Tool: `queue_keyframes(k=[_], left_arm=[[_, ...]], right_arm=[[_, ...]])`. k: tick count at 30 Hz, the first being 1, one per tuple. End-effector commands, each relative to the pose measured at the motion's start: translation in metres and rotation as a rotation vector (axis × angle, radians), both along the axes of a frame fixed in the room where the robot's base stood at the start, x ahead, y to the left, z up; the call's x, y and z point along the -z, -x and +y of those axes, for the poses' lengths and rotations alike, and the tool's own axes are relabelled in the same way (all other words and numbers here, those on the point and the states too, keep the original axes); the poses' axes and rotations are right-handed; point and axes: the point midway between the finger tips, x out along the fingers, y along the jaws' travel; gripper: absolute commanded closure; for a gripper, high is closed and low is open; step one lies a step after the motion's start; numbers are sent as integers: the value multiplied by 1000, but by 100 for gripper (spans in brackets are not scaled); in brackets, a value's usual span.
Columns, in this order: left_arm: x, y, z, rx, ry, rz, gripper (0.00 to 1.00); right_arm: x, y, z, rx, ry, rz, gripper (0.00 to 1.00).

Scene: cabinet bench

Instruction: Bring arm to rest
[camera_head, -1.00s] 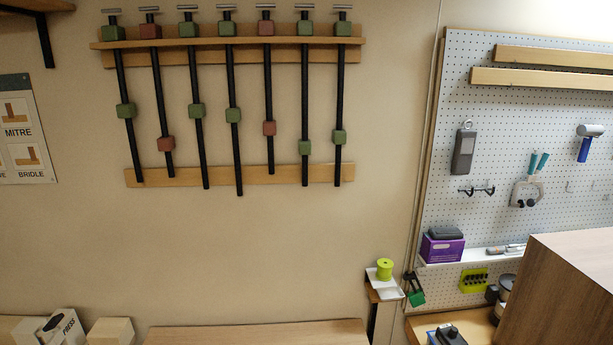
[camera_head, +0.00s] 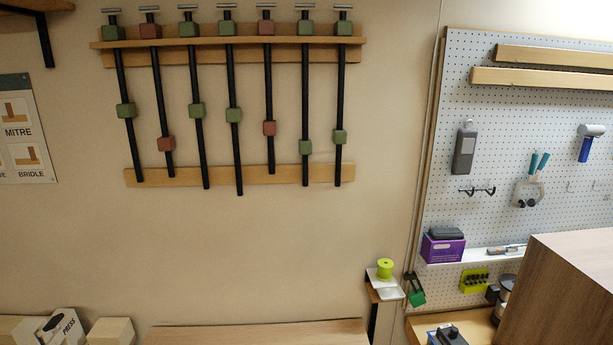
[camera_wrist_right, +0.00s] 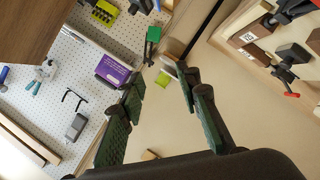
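My right gripper (camera_wrist_right: 160,90) shows in the right wrist view. Its two dark fingers with green pads stand apart, and nothing is held between them. Beyond the fingers is the tan wall, with the green spool (camera_wrist_right: 165,79) in the background between them. Neither arm nor gripper shows in the head view. My left gripper is not in view.
A brown wooden cabinet (camera_head: 575,290) fills the lower right of the head view. Behind it is a white pegboard (camera_head: 560,120) with tools and a purple box (camera_head: 443,248). Several bar clamps hang on a wooden rack (camera_head: 230,43). A wooden surface (camera_head: 260,335) lies below.

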Motion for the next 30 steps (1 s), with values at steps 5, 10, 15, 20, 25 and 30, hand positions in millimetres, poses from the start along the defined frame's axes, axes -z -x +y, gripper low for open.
queue_keyframes(k=[5,10,15,20,25,30], left_arm=[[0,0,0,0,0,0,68],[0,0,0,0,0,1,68],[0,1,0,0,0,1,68],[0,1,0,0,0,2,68],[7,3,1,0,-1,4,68],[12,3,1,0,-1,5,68]], right_arm=[[97,69,-22,216,-279,297,69],[152,127,-17,343,-445,498,69],[185,176,-3,432,-566,655,69],[207,219,13,503,-659,787,69],[261,204,13,497,-650,804,69],[322,198,14,495,-646,827,69]])
